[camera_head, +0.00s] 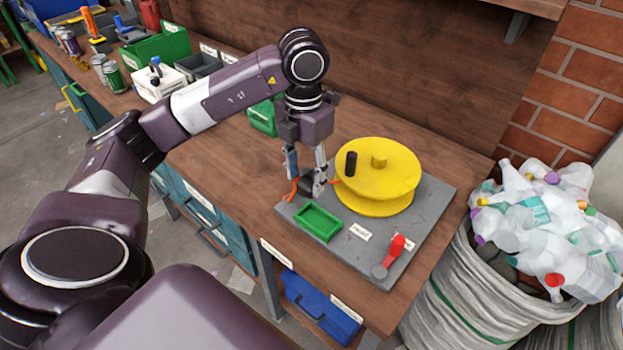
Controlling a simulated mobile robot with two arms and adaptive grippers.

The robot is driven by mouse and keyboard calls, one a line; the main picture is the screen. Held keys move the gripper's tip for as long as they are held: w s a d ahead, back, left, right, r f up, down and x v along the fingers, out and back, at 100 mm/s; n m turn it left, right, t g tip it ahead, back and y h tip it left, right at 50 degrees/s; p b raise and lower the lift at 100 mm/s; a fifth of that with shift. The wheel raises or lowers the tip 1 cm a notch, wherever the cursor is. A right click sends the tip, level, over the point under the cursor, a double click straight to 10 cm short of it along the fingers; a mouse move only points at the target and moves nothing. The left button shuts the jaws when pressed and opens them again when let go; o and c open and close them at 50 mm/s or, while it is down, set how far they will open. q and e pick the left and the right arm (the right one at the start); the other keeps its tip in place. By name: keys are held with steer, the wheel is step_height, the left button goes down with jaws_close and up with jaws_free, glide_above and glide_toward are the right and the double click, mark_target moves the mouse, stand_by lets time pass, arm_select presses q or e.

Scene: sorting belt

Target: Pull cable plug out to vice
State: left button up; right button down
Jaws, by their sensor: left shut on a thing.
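My left gripper (307,183) reaches down from above at the left part of a grey board (436,195) on the workbench. It is shut on a small dark piece (309,184), which looks like the cable plug or its holder; the fingers partly hide it. Short orange cable ends (292,190) show beside the fingers. A yellow reel (388,175) with a black upright knob (351,163) stands on the board just right of the gripper. I cannot make out a vice for certain. My right gripper is not in view.
A small green tray (318,223) and a red-handled lever (394,251) sit on the board's near side. Green and grey bins (200,66) stand along the bench at back left. A sack of plastic bottles (470,290) stands right of the bench. A wooden panel (420,70) rises behind.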

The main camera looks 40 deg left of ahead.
arm_select(q)
steer(key=a+b, duration=0.1)
steer(key=a, duration=0.7)
steer(key=shift+w+a, duration=0.35)
stand_by(0.4)
steer(key=w+a+p, duration=0.1)
steer(key=a, duration=1.1)
steer(key=shift+a, duration=0.2)
stand_by(1.1)
